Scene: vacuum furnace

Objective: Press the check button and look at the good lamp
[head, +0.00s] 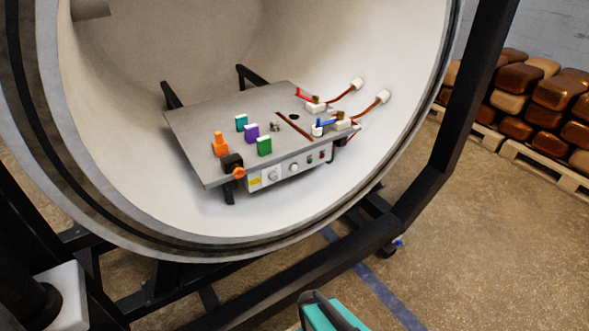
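A grey control box (262,184) hangs at the front edge of a flat metal plate (200,122) inside the round furnace chamber.
On the plate stand orange, teal, purple and green blocks, a dark block with an orange knob (239,172), and red and blue handled fittings with cables at the right. The chamber rim (125,235) and black frame (440,155) surround it. A teal object (325,316) shows at the bottom edge.

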